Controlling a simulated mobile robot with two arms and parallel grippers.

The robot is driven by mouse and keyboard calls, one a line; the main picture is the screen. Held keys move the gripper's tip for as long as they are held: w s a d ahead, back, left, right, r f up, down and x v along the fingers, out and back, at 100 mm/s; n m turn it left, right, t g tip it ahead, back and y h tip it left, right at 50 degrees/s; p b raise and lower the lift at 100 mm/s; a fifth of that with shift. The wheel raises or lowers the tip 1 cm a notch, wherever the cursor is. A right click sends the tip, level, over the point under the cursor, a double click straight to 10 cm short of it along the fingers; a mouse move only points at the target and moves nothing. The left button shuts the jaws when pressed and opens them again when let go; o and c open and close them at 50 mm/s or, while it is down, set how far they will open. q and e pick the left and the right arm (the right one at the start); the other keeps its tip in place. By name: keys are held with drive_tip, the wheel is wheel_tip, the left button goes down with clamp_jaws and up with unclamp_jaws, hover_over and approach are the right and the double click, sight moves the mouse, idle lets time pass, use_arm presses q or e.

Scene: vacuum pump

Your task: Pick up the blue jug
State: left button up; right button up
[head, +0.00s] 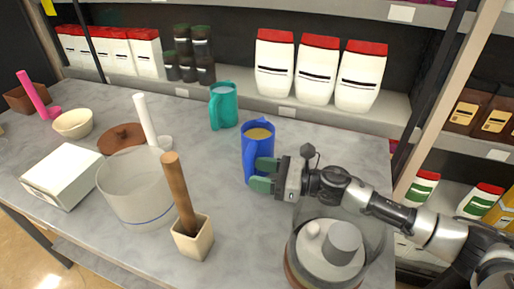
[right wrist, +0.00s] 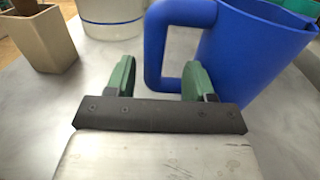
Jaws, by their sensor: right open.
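The blue jug (head: 262,143) stands upright on the grey table, with something tan-coloured inside. In the right wrist view the blue jug (right wrist: 250,50) fills the upper right, and its loop handle points left. My right gripper (head: 256,174) is beside the jug on its near side, with its green fingers apart. In the right wrist view the handle's outer upright lies in line with the gap between the fingers of my right gripper (right wrist: 160,78). I cannot tell whether a finger touches it. My left gripper is not in view.
A teal jug (head: 224,107) stands behind the blue one. A square beige pot (head: 193,240) with a brown stick and a clear cylinder (head: 135,192) stand to the left. A glass-walled pump vessel (head: 310,262) stands close below my right arm. White bags (head: 316,75) line the back shelf.

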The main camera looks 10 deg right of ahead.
drive_tip(key=x, duration=0.1)
drive_tip(key=p+x, duration=0.1)
drive_tip(key=x, duration=0.2)
drive_tip(key=shift+s+a+r, duration=0.15)
drive_tip(key=shift+s+r, duration=0.1)
drive_tip(key=shift+s, duration=0.1)
drive_tip(key=shift+w+a+f+p, duration=0.15)
drive_tip(key=shift+w+a+p, duration=0.1)
drive_tip(key=shift+a+p, duration=0.1)
drive_tip(key=c, duration=0.9)
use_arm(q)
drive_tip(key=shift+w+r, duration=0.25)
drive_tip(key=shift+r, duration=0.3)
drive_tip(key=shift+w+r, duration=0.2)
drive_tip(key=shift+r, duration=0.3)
use_arm(e)
clamp_jaws()
